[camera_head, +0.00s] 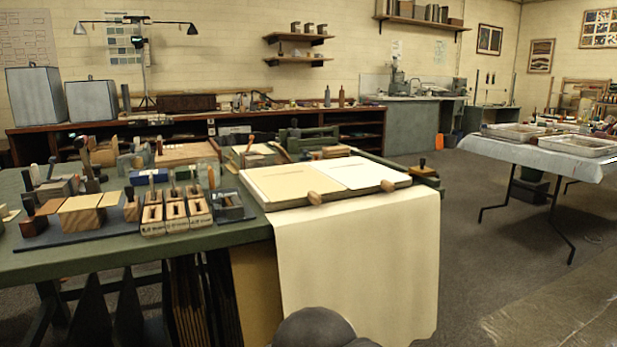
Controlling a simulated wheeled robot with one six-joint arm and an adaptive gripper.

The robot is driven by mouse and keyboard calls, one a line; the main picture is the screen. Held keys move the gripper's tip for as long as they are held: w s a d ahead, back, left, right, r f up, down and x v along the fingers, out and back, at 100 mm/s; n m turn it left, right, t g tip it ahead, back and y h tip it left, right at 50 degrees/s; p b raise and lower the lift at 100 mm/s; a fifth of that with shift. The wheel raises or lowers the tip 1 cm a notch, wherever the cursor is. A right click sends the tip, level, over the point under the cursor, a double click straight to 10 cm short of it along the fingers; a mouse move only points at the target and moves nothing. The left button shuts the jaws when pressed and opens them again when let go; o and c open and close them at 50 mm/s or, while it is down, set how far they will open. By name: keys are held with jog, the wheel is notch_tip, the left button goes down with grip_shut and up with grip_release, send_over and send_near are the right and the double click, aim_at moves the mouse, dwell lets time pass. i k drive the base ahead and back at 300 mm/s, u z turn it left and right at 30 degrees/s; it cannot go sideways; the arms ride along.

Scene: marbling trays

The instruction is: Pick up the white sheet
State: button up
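A white sheet (360,173) lies flat on the right half of a pale board or stack on the green worktable (130,250). A cream sheet (288,184) lies beside it on the left half. A large off-white sheet (355,265) hangs over the table's front edge below them. Two small wooden pieces sit at the board's front edge, one at the middle (314,197) and one at the right (387,186). A dark grey rounded shape at the bottom centre covers part of the hanging sheet. My gripper is not in view.
Wooden blocks and tools (175,210) crowd the table left of the sheets. At right, a cloth-covered table (530,155) holds shallow trays (585,146). Open grey floor (480,250) lies between the tables. A long low bench (230,118) runs along the back wall.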

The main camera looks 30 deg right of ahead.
aim_at(353, 172)
jog(key=z, duration=0.55)
jog(key=k, duration=0.65)
jog(key=z, duration=0.6)
jog(key=i, duration=0.65)
jog(key=z, duration=0.25)
